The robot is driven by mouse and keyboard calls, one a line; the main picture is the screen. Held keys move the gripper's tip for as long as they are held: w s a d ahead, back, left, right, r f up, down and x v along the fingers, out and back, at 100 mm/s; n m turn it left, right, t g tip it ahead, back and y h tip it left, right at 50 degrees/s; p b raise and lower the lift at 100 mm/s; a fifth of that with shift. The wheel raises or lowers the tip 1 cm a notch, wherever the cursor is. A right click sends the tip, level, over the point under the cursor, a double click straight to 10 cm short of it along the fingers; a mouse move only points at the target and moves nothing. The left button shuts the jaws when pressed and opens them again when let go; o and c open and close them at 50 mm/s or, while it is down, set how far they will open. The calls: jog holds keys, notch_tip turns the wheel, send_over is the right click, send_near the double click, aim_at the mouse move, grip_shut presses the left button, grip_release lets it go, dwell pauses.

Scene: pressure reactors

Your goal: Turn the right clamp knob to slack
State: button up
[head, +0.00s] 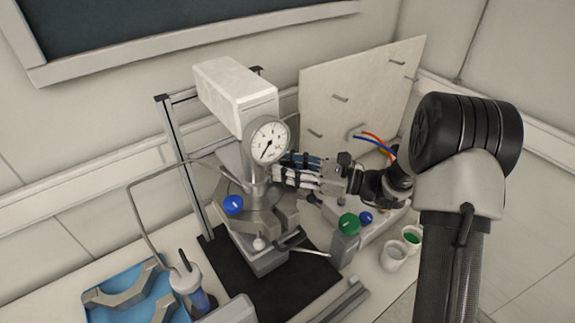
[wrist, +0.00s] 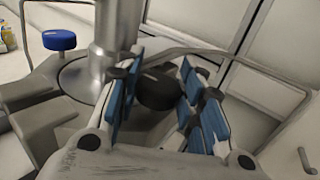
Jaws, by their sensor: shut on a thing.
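The reactor (head: 262,215) stands on a black mat, with a round pressure gauge (head: 268,140) above its clamp. My gripper (head: 278,170) reaches in from the right, just below the gauge. In the wrist view its blue-padded fingers (wrist: 160,68) are on either side of a round black knob (wrist: 157,90), shut on it. This looks like the right clamp knob; the head view hides it behind the fingers. A blue knob (head: 233,205) sits on the other side of the clamp and also shows in the wrist view (wrist: 59,40).
A bent metal tube (head: 132,205) and frame post (head: 188,185) stand to the left. A blue tray (head: 110,285) holds loose clamp parts. A green knob (head: 349,223) and white cups (head: 393,257) are at the right. A pale board (head: 350,100) stands behind.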

jog(key=n+g, duration=0.2)
jog(key=g, duration=0.2)
jog(key=n+g+p, duration=0.1)
jog(key=n+g, duration=0.2)
jog(key=g, duration=0.1)
jog(key=shift+g+y, duration=0.4)
jog(key=n+g+p, duration=0.2)
jog(key=shift+r+p, duration=0.1)
jog(key=shift+p, duration=0.2)
jog(key=shift+n+g+h+p, duration=0.4)
jog(key=shift+n+g+p, duration=0.15)
jog(key=shift+g, duration=0.25)
jog(key=shift+n+g+p, duration=0.25)
jog(key=shift+g+p, duration=0.15)
jog(key=shift+p, duration=0.1)
jog(key=o, duration=0.8)
jog(key=shift+b, duration=0.4)
